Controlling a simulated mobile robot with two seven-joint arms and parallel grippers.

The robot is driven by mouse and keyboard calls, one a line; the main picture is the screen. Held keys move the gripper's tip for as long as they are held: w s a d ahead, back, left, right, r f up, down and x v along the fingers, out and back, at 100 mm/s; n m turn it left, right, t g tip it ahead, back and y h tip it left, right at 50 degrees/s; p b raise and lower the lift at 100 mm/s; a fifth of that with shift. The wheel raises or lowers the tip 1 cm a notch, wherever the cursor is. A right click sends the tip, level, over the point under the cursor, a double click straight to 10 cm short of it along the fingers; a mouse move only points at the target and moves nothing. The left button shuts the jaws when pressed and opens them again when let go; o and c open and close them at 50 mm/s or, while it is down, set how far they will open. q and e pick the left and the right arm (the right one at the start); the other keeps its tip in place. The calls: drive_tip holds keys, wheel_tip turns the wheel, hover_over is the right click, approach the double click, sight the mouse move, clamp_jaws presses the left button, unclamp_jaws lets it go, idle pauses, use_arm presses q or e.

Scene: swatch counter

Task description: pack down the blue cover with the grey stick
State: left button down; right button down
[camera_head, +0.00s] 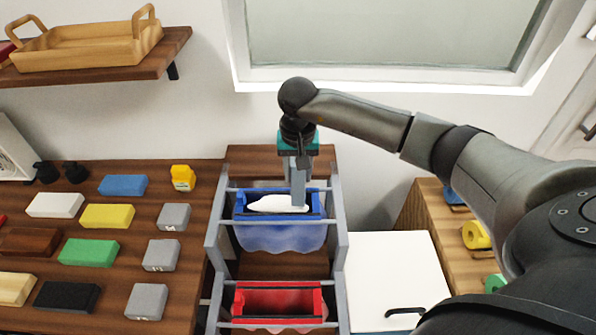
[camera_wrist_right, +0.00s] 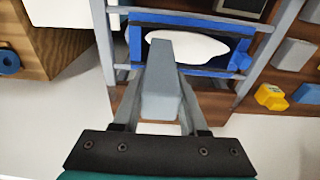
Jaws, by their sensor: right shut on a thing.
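My right gripper (camera_head: 297,160) points down over the rack's far end and is shut on the grey stick (camera_head: 298,190). The stick's lower end reaches into the blue cover (camera_head: 279,238), at the right side of a white lump (camera_head: 272,203) inside its blue, box-like top. Below that top, the cover hangs as a pale, see-through blue skirt. In the right wrist view the stick (camera_wrist_right: 161,90) stands between the fingers, its far end overlapping the white lump (camera_wrist_right: 195,46). I cannot tell whether the stick presses on the lump. My left gripper is not in view.
A grey rack (camera_head: 215,240) carries the blue cover and, nearer, a red one (camera_head: 278,302). Left is a wooden counter (camera_head: 135,190) with several coloured blocks. A white panel (camera_head: 393,275) lies right of the rack. A wall shelf (camera_head: 100,66) holds a wooden tray (camera_head: 90,45).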

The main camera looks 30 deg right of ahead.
drive_tip(key=shift+f+b, duration=1)
drive_tip(key=shift+f, duration=0.25)
drive_tip(key=shift+r+p, duration=3.65)
drive_tip(key=shift+r, duration=2)
